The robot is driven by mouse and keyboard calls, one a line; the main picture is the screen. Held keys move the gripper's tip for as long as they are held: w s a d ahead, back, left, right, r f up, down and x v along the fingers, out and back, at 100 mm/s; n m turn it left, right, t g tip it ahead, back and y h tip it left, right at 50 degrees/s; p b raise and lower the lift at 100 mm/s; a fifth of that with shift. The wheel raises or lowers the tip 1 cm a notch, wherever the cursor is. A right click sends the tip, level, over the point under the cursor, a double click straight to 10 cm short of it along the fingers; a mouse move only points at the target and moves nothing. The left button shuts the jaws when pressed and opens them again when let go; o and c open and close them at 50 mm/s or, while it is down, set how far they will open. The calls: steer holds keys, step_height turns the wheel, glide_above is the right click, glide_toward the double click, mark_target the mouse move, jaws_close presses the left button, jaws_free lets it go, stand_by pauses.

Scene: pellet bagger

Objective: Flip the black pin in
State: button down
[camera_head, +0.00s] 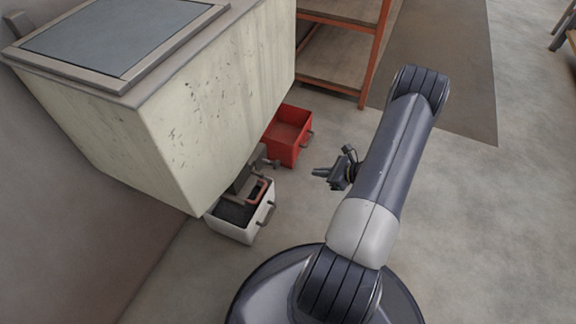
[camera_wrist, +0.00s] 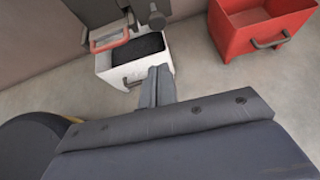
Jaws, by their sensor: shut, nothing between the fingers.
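My gripper (camera_head: 319,172) is shut and empty, held in open air to the right of the bagger's outlet. Its closed fingers (camera_wrist: 160,72) point away from the wrist camera, towards the white bin. A dark pin with a rounded end, which looks like the black pin (camera_wrist: 156,16), sticks out at the outlet near the top of the wrist view. In the head view a small dark pin end (camera_head: 273,163) shows beside the outlet below the hopper. My gripper is apart from it. The pin's inner end is hidden.
The pale hopper (camera_head: 170,125) overhangs the outlet. A red handle (camera_wrist: 111,40) sits at the outlet above a white bin (camera_head: 232,229) of dark pellets. A red bin (camera_head: 286,151) stands behind it. An orange-framed rack (camera_head: 372,55) is farther back. Floor to the right is clear.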

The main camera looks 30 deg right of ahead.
steer(key=shift+w+a+f, duration=0.1)
steer(key=b, duration=0.5)
glide_toward(274, 164)
steer(key=w+a+f, duration=0.2)
steer(key=w+f, duration=0.2)
steer(key=f, duration=0.1)
steer(key=shift+w, duration=0.1)
